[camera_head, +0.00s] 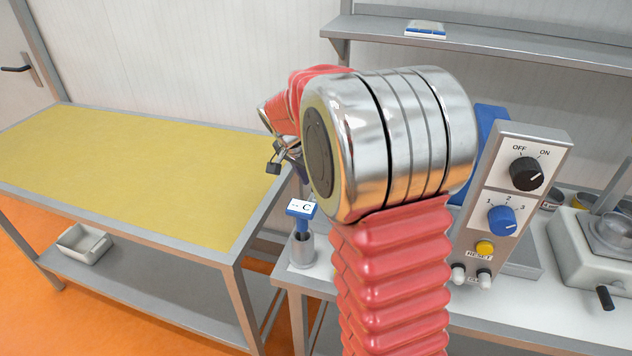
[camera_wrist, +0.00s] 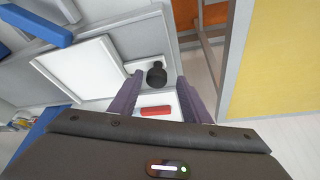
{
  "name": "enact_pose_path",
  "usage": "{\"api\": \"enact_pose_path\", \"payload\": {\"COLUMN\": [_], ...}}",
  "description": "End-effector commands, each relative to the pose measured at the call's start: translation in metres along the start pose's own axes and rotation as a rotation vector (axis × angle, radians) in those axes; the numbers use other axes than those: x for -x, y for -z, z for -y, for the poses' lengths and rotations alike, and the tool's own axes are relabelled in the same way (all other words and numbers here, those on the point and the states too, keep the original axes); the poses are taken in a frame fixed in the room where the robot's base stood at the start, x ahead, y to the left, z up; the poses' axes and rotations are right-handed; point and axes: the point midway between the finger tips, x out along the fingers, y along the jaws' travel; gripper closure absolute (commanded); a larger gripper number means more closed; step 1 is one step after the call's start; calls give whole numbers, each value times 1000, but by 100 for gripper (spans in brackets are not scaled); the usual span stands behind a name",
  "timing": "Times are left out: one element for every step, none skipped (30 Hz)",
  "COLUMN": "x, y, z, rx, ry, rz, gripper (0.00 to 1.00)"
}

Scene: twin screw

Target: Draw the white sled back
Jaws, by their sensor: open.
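My gripper (camera_wrist: 160,82) is open in the wrist view, with one dark purple finger on each side of a round black knob (camera_wrist: 156,74). I cannot tell whether the fingers touch the knob. The knob stands on a pale surface beside a flat white panel (camera_wrist: 85,72) with a grey edge. Which pale part is the white sled is not clear. A red-marked white piece (camera_wrist: 155,111) shows between the fingers. In the head view my gripper (camera_head: 280,158) is small and partly hidden behind my arm, which also covers much of the machine; the sled cannot be made out there.
A control panel (camera_head: 510,200) with OFF/ON and numbered dials stands right of my arm. A blue-topped tool marked C (camera_head: 301,209) stands in a holder. A bare yellow-topped table (camera_head: 130,165) lies left. A shelf (camera_head: 480,47) runs along the wall.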

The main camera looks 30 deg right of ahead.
Motion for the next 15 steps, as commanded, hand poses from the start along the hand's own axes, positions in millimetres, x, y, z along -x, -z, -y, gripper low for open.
{"api": "enact_pose_path", "payload": {"x": [5,8,13,17,21,28,33,38,45,50,56,62,68,73,80], "y": [0,0,0,0,0,0,1,1,0,0,0,0,0,0,0], "z": [0,0,0,0,0,0,1,1,1,1,1,1,1,1,1], "rx": [0,0,0,0,0,0,-1,-1,-1,-1,-1,-1,-1,-1,0], "ry": [2,1,1,2,2,2,3,3,3,4,3,3,3,3,4], "rz": [-1,-1,-1,-1,-2,-2,-2,-2,-2,-2,-1,-1,-1,-1,-1], "gripper": [57,57,57,57,57,57,57,57,57,57,57,57,57,57,57]}}
